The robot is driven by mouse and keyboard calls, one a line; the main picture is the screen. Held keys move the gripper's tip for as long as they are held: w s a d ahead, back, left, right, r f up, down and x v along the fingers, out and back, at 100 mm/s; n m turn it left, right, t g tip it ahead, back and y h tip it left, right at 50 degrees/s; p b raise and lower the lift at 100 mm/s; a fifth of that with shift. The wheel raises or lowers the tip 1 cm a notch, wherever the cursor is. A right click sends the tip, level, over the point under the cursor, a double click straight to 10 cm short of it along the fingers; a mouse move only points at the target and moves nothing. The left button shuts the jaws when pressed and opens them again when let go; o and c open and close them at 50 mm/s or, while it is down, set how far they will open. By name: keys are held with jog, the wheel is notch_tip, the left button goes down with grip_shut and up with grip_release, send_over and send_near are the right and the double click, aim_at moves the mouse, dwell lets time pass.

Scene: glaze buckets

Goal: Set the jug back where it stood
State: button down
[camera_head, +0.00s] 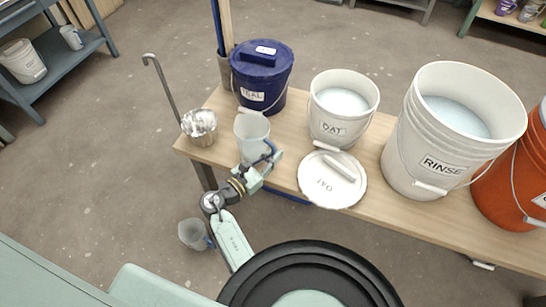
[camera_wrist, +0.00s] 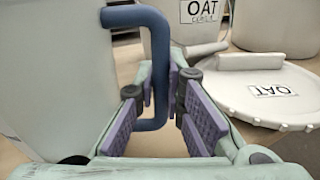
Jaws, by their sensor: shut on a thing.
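The jug (camera_head: 252,132) is a pale, translucent vessel with a blue handle, upright at the bench's front edge between the metal ladle and the oat lid. In the wrist view its wall (camera_wrist: 55,75) fills the left side and its blue handle (camera_wrist: 158,50) comes down between my finger pads. My gripper (camera_head: 262,166) is shut on the handle; its pads also show in the wrist view (camera_wrist: 163,100). I cannot tell whether the jug's base touches the bench; my gripper hides part of it.
On the bench (camera_head: 385,207) stand a lidded blue bucket (camera_head: 262,78), the open OAT bucket (camera_head: 338,120), its lid (camera_head: 318,190), the RINSE bucket (camera_head: 410,150) and an orange bucket (camera_head: 515,190). A metal ladle (camera_head: 202,133) stands left.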

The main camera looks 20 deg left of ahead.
jog(key=c, duration=1.7)
grip_release()
jog(key=shift+f, duration=0.1)
jog(key=b+v, duration=0.1)
jog(key=v, duration=1.1)
jog(key=shift+b, duration=0.3)
